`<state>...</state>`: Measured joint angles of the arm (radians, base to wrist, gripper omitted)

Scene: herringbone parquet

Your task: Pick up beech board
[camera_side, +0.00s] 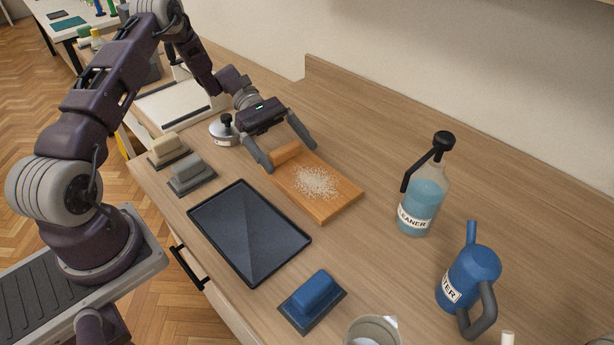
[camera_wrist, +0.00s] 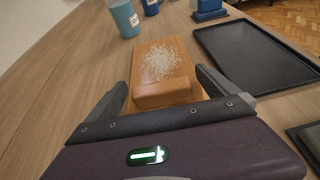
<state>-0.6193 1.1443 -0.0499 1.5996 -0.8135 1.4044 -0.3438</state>
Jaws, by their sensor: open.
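The beech board (camera_side: 334,203) is an orange-brown wooden board lying flat on the counter, with a raised block along its near end and a heap of pale grains on top. It also shows in the wrist view (camera_wrist: 185,71), straight ahead. My gripper (camera_side: 291,156) is open at the block end of the board. In the wrist view my gripper (camera_wrist: 160,83) has one finger on each side of the block, with gaps at both sides. Whether the fingertips touch the board or the counter is hard to tell.
A black tray (camera_side: 250,232) lies beside the board. Counter behind the board is clear.

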